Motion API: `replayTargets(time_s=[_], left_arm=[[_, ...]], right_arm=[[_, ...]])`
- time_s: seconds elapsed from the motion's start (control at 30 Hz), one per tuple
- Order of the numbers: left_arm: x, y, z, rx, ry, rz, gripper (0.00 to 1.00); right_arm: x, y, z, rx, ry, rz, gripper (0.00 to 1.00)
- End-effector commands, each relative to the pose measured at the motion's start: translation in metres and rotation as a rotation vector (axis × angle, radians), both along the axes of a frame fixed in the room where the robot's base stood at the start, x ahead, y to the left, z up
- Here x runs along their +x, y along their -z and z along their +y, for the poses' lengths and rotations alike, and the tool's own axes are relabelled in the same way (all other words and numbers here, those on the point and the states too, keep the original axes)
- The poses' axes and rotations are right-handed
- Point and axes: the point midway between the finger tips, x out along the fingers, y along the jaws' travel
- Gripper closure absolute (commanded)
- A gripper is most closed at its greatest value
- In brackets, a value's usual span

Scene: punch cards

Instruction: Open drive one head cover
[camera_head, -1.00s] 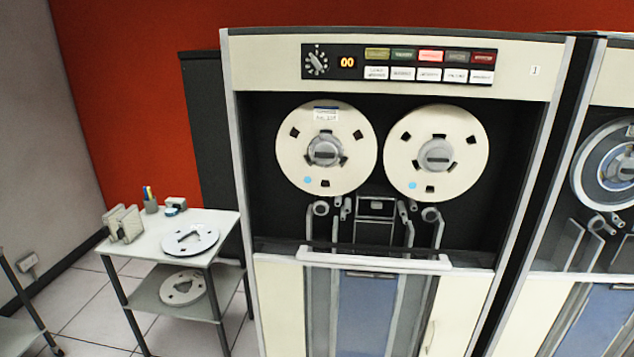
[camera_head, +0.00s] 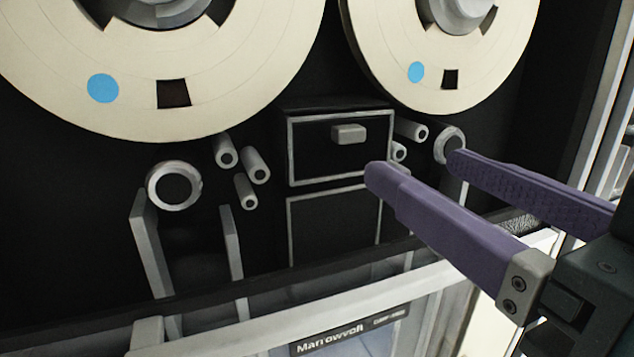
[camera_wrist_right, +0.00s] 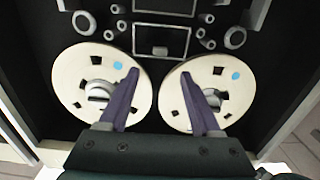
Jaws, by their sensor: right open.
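The drive's head cover (camera_head: 310,160), a dark panel in a light frame with a small grey knob (camera_head: 348,134), sits between and below the two reels and looks closed. My right gripper (camera_head: 413,168) has purple fingers and comes in from the right. Its fingers are apart, with nothing between them, and its tips are just right of and below the knob in the head view, not visibly touching it. The right wrist view, upside down, shows the cover (camera_wrist_right: 147,40) beyond the spread fingertips (camera_wrist_right: 159,72). My left gripper is not in view.
The cream left reel (camera_head: 230,80) and right reel (camera_head: 400,45) hang close above. Grey rollers (camera_head: 175,187) flank the cover. A second framed dark panel (camera_head: 330,235) lies under it. A pale bar (camera_head: 340,322) crosses the drive below.

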Motion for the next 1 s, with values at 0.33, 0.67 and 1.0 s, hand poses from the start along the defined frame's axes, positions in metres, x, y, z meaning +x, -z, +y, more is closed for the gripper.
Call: replayTargets(time_s=[0.33, 0.67, 1.0], left_arm=[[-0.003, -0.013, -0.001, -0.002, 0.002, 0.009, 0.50], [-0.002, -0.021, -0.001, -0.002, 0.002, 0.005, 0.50], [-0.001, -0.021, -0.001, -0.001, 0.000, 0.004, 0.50]], right_arm=[[0.046, -0.006, 0.015, 0.006, 0.000, -0.016, 0.35], [0.089, -0.002, 0.029, 0.005, 0.000, -0.013, 0.35], [0.094, -0.001, 0.031, 0.004, 0.000, -0.012, 0.35]])
